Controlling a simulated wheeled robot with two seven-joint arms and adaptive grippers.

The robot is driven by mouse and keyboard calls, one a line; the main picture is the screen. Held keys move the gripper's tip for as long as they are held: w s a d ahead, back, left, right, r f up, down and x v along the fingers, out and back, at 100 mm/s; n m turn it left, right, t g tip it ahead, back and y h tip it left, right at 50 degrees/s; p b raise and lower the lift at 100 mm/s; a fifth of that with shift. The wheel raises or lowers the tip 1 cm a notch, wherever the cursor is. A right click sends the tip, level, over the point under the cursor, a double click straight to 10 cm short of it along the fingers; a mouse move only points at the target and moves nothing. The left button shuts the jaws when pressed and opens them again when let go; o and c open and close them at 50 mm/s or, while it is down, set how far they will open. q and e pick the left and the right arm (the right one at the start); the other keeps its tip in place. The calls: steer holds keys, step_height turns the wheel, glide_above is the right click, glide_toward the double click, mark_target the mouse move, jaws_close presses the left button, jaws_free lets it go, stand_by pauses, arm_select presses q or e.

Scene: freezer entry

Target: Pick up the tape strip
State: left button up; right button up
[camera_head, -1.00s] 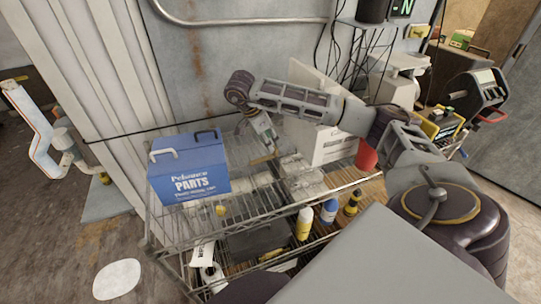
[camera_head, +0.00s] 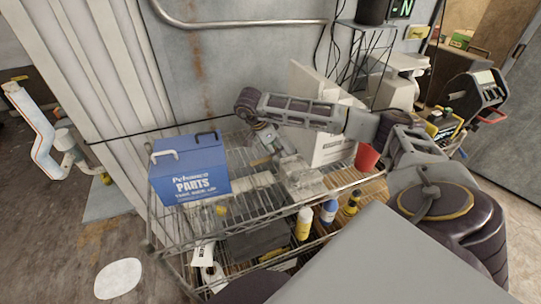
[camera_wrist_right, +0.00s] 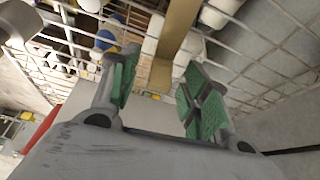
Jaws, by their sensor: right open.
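A tan strip (camera_wrist_right: 177,36), which looks like the tape strip, lies on the wire shelf just past my right gripper's fingertips in the right wrist view. My right gripper (camera_wrist_right: 162,68) is open, with green pads on both sides of the strip's near end as seen by the camera. I cannot tell whether the pads touch it. In the head view my right gripper (camera_head: 276,145) points down over the upper wire shelf (camera_head: 239,212), between the blue parts box and a white box. The strip is small and partly hidden there. My left gripper does not show.
The blue parts box (camera_head: 190,170) stands on the shelf's left. A white open box (camera_head: 331,147) and a red cup (camera_head: 367,157) are at the right. Clear plastic packages (camera_head: 300,178) lie close to the gripper. Several bottles, one yellow (camera_head: 304,224), stand below.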

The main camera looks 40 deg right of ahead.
steer(key=shift+c, duration=0.2)
steer(key=c, duration=0.7)
steer(key=shift+c, duration=0.3)
steer(key=shift+r, duration=0.25)
